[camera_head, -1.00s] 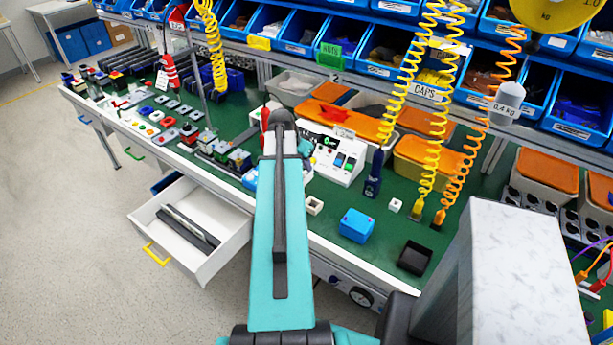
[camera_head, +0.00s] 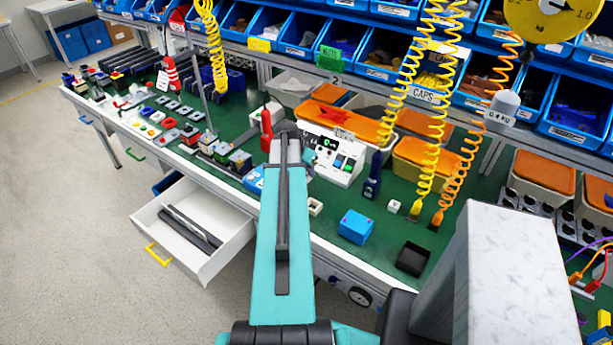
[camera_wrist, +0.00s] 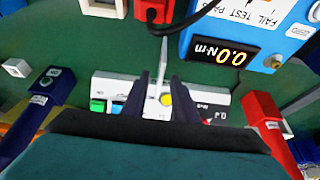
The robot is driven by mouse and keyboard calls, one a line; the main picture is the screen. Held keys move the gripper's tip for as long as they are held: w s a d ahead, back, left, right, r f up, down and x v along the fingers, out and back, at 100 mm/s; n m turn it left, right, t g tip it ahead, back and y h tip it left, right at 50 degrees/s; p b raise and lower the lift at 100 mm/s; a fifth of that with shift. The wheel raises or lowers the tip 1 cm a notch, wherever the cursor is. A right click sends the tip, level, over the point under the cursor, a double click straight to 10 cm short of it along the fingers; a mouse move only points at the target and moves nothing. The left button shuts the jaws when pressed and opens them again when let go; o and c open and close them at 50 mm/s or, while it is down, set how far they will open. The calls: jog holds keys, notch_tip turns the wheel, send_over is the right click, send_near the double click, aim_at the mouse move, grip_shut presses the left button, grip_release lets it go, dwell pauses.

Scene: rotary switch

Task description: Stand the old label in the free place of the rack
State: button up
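In the wrist view my gripper (camera_wrist: 160,75) has two dark fingers that stand apart, pointing down at the bench. A thin pale strip (camera_wrist: 164,65) shows edge-on in the gap between them, with space visible on both sides. I cannot tell whether this strip is the old label. In the head view my own arm hides the fingers. I cannot pick out the rack or its free place with certainty in either view. A white panel box (camera_head: 338,155) with coloured buttons stands at the gripper; it also shows in the wrist view (camera_wrist: 122,92).
A red-handled tool (camera_head: 266,130) and a blue-handled tool (camera_head: 372,178) stand on either side of the panel box. A blue tester (camera_wrist: 238,38) reads 0.0 N·m. A blue block (camera_head: 356,227) and black bin (camera_head: 412,259) sit to the right. An open drawer (camera_head: 145,222) juts out left.

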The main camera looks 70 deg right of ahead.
jog(key=shift+d+f, duration=0.25)
jog(key=shift+f, duration=0.35)
grip_shut()
